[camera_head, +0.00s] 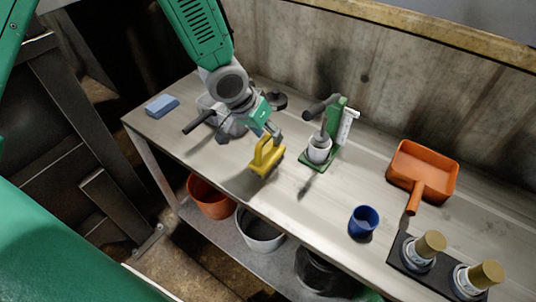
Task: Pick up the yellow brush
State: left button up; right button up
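The yellow brush (267,158) is on or just above the workbench (215,158), near its front edge, with its looped handle upward. My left gripper (272,136) reaches down from above, with its fingertips at the top of the brush handle. The fingers are small and overlap the handle, so I cannot tell whether they are closed on it or whether the brush touches the bench. My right gripper is not in view.
A green press (335,125) stands close right of the brush. Beyond are a blue cup (363,221), an orange dustpan (424,170) and a rack with two gold-topped cylinders (430,243). A blue sponge (161,105) lies left. Buckets (210,198) sit below. A concrete wall (390,80) stands behind.

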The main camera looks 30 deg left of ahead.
pick_arm(q)
jog(key=shift+w+d+f, duration=0.15)
jog(key=shift+w+f, duration=0.1)
jog(key=shift+f, duration=0.35)
jog(key=shift+r, duration=0.1)
grip_shut()
